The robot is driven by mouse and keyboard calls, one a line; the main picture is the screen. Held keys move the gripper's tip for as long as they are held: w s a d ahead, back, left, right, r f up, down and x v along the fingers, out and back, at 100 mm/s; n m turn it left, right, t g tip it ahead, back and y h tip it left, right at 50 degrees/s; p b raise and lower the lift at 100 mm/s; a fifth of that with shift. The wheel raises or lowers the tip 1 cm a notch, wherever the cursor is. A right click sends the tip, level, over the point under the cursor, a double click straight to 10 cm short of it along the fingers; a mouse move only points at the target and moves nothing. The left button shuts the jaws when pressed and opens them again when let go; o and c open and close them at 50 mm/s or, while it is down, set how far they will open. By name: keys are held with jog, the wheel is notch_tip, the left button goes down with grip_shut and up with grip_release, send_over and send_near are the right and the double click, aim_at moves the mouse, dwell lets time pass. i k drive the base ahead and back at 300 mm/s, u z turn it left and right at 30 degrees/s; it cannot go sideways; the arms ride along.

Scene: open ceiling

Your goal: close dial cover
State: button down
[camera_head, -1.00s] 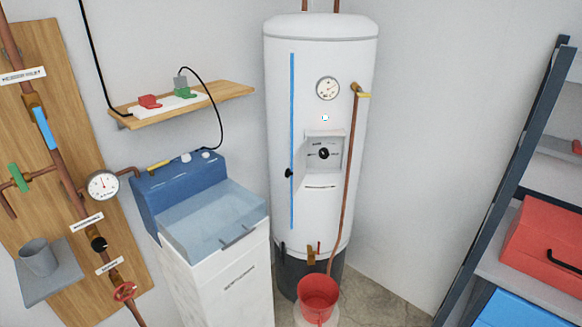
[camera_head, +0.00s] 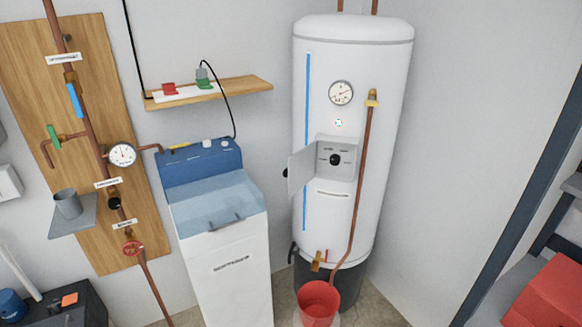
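The white water heater tank (camera_head: 382,110) stands at the right of centre. On its front is a recessed grey control panel (camera_head: 345,147) with a black dial (camera_head: 335,160). The dial cover (camera_head: 302,170) is a pale flap that stands open, swung out to the left of the panel. A small black knob (camera_head: 285,173) shows at its outer edge. The dial is uncovered and in plain view. My gripper is not in view.
A red bucket (camera_head: 318,303) stands on the floor below the tank, under a copper pipe (camera_head: 361,190). A blue-and-white washer (camera_head: 222,250) stands to the left. A shelf rack with a red box (camera_head: 552,296) is at the right.

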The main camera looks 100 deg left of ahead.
aim_at(299, 172)
jog(key=i, duration=0.15)
jog(key=u, duration=4.7)
jog(key=i, duration=0.15)
jog(key=z, duration=2.95)
jog(key=k, duration=0.1)
jog(key=u, duration=1.15)
jog(key=k, duration=0.3)
jog(key=u, duration=1.95)
